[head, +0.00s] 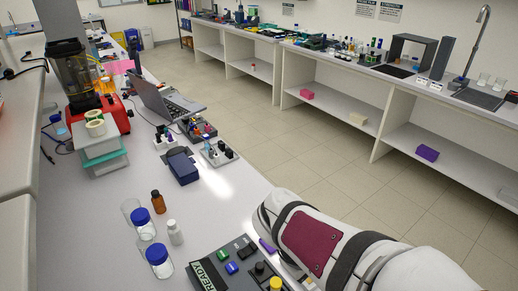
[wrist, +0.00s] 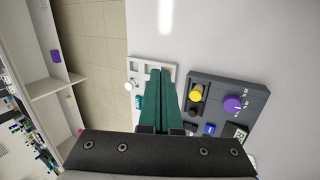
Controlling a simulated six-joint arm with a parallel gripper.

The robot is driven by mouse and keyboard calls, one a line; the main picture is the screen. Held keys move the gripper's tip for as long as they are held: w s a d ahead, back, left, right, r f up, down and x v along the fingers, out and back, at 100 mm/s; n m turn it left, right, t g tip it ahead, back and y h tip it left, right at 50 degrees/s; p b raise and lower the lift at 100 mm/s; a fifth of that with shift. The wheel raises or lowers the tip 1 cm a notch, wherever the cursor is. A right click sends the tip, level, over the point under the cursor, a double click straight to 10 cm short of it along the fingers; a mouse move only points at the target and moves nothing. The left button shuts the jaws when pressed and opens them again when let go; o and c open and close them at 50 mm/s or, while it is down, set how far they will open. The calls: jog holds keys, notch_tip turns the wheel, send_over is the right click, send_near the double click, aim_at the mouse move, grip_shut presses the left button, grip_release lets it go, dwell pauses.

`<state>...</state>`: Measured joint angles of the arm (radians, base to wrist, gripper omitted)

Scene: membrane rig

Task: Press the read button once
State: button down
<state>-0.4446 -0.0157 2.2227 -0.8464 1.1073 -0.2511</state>
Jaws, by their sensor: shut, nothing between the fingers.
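The dark grey rig panel (head: 213,269) is at the bottom of the head view, with a display (head: 205,277) reading READY. Labels are too small to read, so I cannot tell which is the read button. My green fingers are shut and empty. The head view does not show them.
Blue-capped bottles (head: 158,256), a brown bottle (head: 158,202) and a white bottle (head: 175,232) stand left of the panel. A dark blue case (head: 183,166) and a laptop (head: 166,101) are farther back. A white holder (wrist: 139,76) is left of my fingers.

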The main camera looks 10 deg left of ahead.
jog(key=w+a+f+n+t, duration=0.2)
jog(key=w+a+n+t, duration=0.2)
jog(key=w+a+n, duration=0.5)
jog(key=n+t+y, duration=0.2)
jog(key=n+y, duration=0.1)
jog(key=n, duration=0.5)
send_over(220, 257)
notch_tip(220, 257, down, 4)
jog(key=shift+a+r, duration=0.1)
jog(key=shift+r, duration=0.05)
jog(key=shift+f, duration=4.4)
jog(key=shift+f, duration=0.4)
